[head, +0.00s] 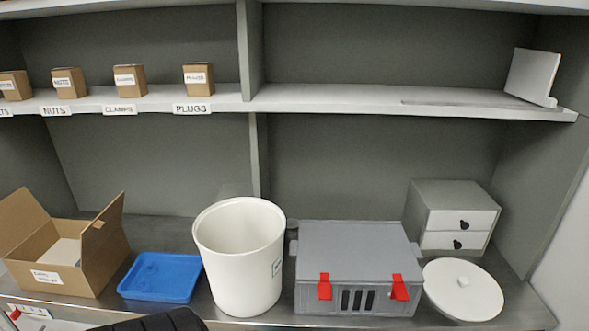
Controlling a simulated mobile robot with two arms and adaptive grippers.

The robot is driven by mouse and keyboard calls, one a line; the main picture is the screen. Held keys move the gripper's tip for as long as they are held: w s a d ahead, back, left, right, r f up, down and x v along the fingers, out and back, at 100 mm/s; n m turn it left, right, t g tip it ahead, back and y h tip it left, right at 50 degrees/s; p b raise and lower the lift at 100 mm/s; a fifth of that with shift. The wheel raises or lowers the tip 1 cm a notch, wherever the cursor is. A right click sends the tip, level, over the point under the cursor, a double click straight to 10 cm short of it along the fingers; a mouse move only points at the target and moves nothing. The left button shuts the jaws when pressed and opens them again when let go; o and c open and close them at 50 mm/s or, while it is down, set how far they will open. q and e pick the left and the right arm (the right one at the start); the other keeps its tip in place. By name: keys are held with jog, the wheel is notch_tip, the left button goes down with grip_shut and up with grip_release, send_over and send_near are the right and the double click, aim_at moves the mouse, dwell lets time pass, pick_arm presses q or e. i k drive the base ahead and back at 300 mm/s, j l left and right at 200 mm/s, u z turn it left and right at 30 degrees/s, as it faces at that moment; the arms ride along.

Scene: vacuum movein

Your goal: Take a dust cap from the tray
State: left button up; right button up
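A blue tray (187,291) lies flat on the metal worktop, between the open cardboard box and the white bin. Faint raised shapes of the same blue show inside it near its back left; they may be dust caps, but they are too small and too alike in colour to tell apart. Neither of my grippers can be made out. A dark ribbed part shows at the bottom edge below the tray, and I cannot tell what it is.
An open cardboard box (75,281) stands left of the tray, and a tall white bin (240,262) right of it. Further right are a grey case (355,240) with red latches, a round white lid (462,298) and a drawer unit (455,205). Small labelled boxes (198,80) stand on the shelf above.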

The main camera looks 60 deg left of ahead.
aim_at(142, 285)
jog(key=u, duration=2.85)
jog(key=i+j+z, duration=0.1)
jog(key=j, duration=0.25)
jog(key=i+j+z, duration=0.1)
jog(key=j, duration=0.25)
